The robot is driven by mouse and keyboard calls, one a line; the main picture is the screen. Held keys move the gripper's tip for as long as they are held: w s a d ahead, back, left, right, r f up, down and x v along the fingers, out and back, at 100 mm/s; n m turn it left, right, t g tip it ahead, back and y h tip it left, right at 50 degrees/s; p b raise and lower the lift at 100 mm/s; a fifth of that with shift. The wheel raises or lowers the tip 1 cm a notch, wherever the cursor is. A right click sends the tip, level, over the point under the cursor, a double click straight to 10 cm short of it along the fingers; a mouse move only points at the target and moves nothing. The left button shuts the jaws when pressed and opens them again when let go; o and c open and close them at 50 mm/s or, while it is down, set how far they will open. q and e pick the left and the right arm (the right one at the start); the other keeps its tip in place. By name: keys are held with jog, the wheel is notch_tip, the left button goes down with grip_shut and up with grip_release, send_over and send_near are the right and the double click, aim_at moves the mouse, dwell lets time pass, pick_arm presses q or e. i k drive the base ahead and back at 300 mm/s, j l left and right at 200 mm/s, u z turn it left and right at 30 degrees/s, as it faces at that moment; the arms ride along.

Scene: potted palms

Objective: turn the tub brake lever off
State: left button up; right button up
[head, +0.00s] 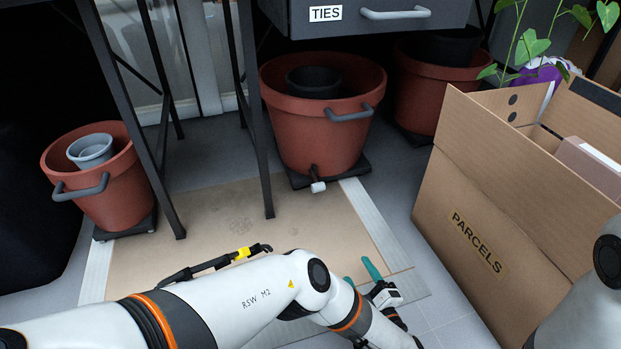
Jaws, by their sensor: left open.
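The middle terracotta tub (318,135) stands on a dark wheeled base (352,172) under the bench. A short brake lever (318,186) with a dark stem and pale tip sticks out at the tub's front foot, angled down toward me. My left gripper (361,275) has teal fingertips, spread apart and empty. It is in front of the lever, lower and to the right in the picture, and not touching it. My left arm hides part of the floor board. My right gripper is out of view; only a piece of my right arm shows at the right edge.
A cardboard PARCELS box (450,195) stands at right. Another tub (112,190) stands left, a third (425,95) behind. A black rod with a yellow band (243,253) shows behind my left arm.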

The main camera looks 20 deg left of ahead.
aim_at(317, 186)
jog(key=i+j+u, duration=0.1)
jog(key=i+j, duration=0.75)
jog(key=i, duration=0.1)
